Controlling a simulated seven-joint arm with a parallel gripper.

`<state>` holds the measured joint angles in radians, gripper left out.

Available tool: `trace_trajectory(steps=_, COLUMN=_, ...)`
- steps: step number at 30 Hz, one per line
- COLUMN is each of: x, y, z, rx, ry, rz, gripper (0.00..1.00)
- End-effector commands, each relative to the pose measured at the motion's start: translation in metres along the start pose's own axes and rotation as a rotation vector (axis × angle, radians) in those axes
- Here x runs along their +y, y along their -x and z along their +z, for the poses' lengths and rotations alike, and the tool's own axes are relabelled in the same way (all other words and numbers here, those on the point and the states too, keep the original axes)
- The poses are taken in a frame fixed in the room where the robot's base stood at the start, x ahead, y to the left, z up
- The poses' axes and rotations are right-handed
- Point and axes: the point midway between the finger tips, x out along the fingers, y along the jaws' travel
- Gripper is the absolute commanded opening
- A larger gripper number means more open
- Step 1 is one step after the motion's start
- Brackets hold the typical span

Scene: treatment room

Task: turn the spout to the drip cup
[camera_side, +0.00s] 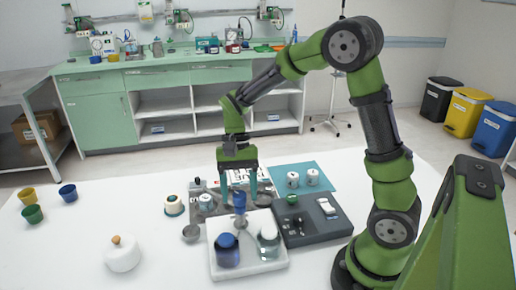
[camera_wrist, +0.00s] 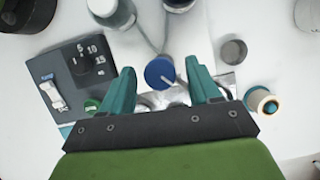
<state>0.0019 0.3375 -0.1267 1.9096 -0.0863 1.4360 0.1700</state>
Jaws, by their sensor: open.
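My gripper (camera_side: 239,197) points down with its two teal fingers apart, one on each side of a blue knob (camera_side: 239,203). In the wrist view the round blue knob (camera_wrist: 158,70) sits between the open fingers, with a gap to each, and has a pale line across its edge. Thin grey tubes (camera_wrist: 150,38) run from near it toward the bottles. A small metal cup (camera_side: 190,233), which looks like the drip cup, stands to the left; it also shows in the wrist view (camera_wrist: 234,51). I cannot clearly make out the spout's direction.
A white tray (camera_side: 250,274) holds a blue-filled bottle (camera_side: 227,255) and a clear bottle (camera_side: 268,246). A dark control box (camera_side: 322,225) stands to the right. A cream-and-teal jar (camera_side: 174,207) and a white lidded pot (camera_side: 121,256) stand left.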

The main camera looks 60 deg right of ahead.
Motion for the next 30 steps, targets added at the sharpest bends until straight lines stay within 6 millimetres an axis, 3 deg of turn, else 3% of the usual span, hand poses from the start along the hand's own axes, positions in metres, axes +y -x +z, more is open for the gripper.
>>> trace_trajectory(steps=7, x=-0.0002, y=-0.0007, z=0.0002, rx=0.000, ry=0.000, rz=0.000, gripper=0.61)
trace_trajectory(steps=19, x=-0.0002, y=-0.0003, z=0.0001, rx=0.000, ry=0.000, rz=0.000, gripper=0.00)
trace_trajectory(steps=30, x=-0.0002, y=0.0000, z=-0.0001, rx=0.000, ry=0.022, rz=0.009, gripper=0.00)
